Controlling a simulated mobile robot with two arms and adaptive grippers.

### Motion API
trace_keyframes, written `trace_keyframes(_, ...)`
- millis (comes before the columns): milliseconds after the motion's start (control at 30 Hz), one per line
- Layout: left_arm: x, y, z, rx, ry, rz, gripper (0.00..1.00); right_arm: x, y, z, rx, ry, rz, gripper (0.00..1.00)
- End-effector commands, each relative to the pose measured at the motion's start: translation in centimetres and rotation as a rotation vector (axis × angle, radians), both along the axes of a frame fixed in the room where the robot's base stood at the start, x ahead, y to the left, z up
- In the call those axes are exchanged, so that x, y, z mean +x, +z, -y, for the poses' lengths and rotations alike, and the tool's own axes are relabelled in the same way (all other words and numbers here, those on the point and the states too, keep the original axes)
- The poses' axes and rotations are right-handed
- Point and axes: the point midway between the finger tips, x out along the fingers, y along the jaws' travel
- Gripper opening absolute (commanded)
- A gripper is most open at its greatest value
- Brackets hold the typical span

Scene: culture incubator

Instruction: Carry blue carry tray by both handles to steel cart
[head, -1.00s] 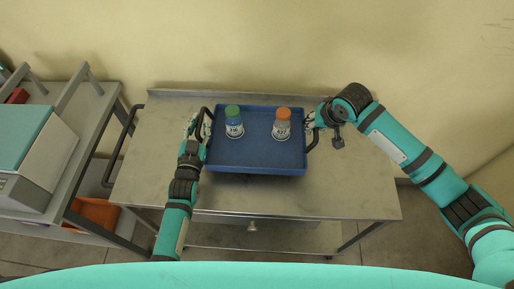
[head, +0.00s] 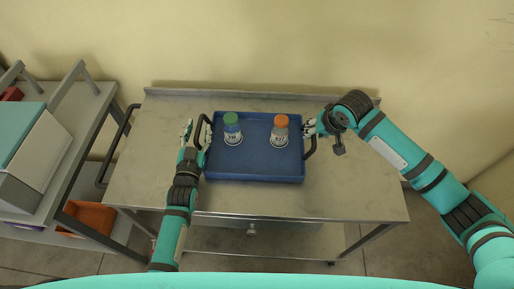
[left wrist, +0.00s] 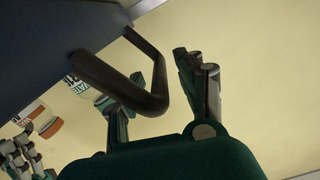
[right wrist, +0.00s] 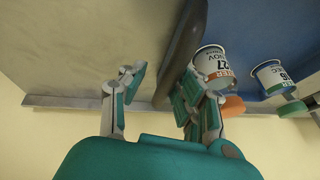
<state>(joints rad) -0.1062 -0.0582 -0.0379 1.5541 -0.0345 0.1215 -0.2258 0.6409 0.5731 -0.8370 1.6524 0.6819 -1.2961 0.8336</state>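The blue tray (head: 254,170) appears to rest on the steel cart (head: 330,200), holding a green-capped bottle (head: 232,130) and an orange-capped bottle (head: 280,132), both upright. Its dark left handle (head: 199,133) also shows in the left wrist view (left wrist: 105,85); the right handle (head: 311,148) shows in the right wrist view (right wrist: 182,50). My left gripper (head: 191,134) is open at the left handle, fingers spread. My right gripper (head: 310,128) is open at the right handle, which lies close to one finger. Neither gripper visibly clamps a handle.
A grey shelf cart (head: 95,105) with a boxy device (head: 32,150) and an orange bin (head: 90,217) stands at the left. A wall is behind the steel cart. The cart top is clear on both sides and in front of the tray.

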Motion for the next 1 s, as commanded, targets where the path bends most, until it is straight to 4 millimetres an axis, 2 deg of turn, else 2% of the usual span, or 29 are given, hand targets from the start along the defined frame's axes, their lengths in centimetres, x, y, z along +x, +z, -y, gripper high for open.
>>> trace_keyframes(167,-0.2,0.0,0.2,-0.001,-0.002,0.0,0.38,-0.1,0.0,-0.2,0.003,0.005,0.0,0.32)
trace_keyframes(267,-1.1,-0.1,0.2,-0.001,-0.003,-0.003,0.38,-0.1,0.0,-0.3,0.004,0.005,-0.001,0.32)
trace_keyframes(700,-9.8,-0.1,-0.3,-0.002,-0.001,-0.003,0.38,-0.1,0.0,-0.4,0.006,0.007,0.0,0.32)
trace_keyframes(833,-11.3,-0.1,-0.3,-0.001,-0.001,-0.001,0.38,-0.1,0.0,-0.4,0.006,0.007,0.0,0.32)
trace_keyframes(1000,-12.0,0.0,-0.4,-0.001,-0.001,0.001,0.38,-0.3,0.5,-0.3,0.007,0.007,0.001,0.32)
